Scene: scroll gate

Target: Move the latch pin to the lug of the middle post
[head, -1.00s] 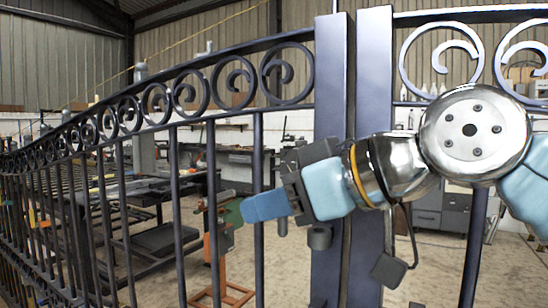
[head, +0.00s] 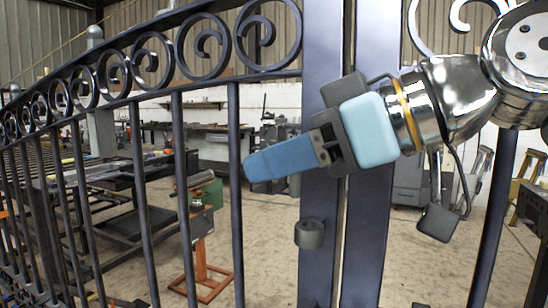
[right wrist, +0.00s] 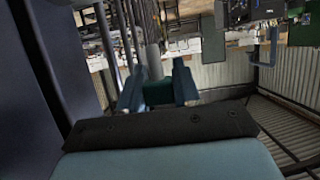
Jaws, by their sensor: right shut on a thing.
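My right gripper (head: 250,165) is in front of the gate, left of the two wide posts, its blue fingers pointing left. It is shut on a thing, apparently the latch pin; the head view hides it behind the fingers. In the right wrist view a grey rod-like piece (right wrist: 153,60) shows between the fingertips (right wrist: 157,90); I cannot tell for sure that it is the pin. A dark cylindrical lug (head: 309,234) sits on the left wide post (head: 317,270), below and right of the fingertips. I cannot tell which post is the middle one. My left gripper is not in view.
A second wide post (head: 368,240) stands close beside the first, with a narrow gap. Thin vertical gate bars (head: 236,220) and scroll rings fill the left side. Behind the gate are an orange stand (head: 203,272), a workbench and open floor.

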